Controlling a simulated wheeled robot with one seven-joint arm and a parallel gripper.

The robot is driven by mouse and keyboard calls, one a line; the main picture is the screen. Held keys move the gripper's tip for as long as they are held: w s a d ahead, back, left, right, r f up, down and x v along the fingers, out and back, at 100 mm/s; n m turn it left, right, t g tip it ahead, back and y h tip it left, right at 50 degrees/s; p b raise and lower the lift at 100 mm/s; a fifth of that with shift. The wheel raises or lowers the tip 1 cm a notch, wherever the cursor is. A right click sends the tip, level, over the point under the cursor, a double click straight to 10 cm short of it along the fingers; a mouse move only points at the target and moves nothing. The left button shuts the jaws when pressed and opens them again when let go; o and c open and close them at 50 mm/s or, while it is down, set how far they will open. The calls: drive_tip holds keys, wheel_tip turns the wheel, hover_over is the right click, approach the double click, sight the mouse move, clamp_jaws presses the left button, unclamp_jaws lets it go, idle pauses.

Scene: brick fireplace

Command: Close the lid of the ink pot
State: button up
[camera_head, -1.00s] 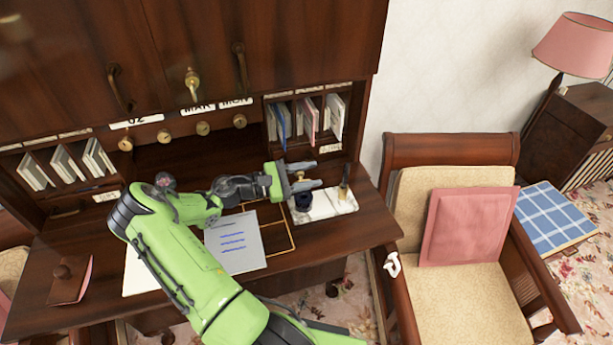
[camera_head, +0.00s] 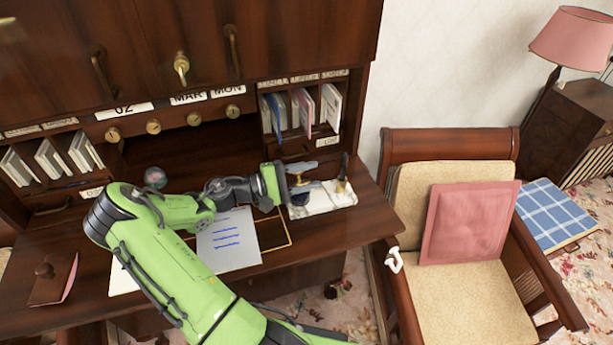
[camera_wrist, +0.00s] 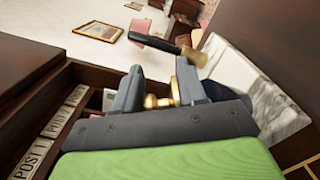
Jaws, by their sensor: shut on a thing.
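The ink pot (camera_head: 300,200) is a small dark pot on a white marble stand on the right side of the desk. My gripper (camera_head: 314,177) is right above it in the head view and hides much of it. In the wrist view, my gripper (camera_wrist: 161,82) has its two grey fingers around a small gold piece (camera_wrist: 163,101), which looks like part of the ink pot's lid. The fingers appear shut on it. The dark body of the pot is mostly hidden in the wrist view, and the lid's angle cannot be told.
The marble stand (camera_head: 325,203) also bears an upright black-and-gold piece (camera_head: 342,182) close right of my fingers. Pigeonholes with envelopes (camera_head: 302,110) rise behind. A written paper (camera_head: 228,239) lies to the left. A chair (camera_head: 450,150) stands right of the desk.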

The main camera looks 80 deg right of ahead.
drive_tip(key=shift+r, duration=0.1)
drive_tip(key=o, duration=0.8)
drive_tip(key=shift+s, duration=0.1)
drive_tip(key=shift+o, duration=0.2)
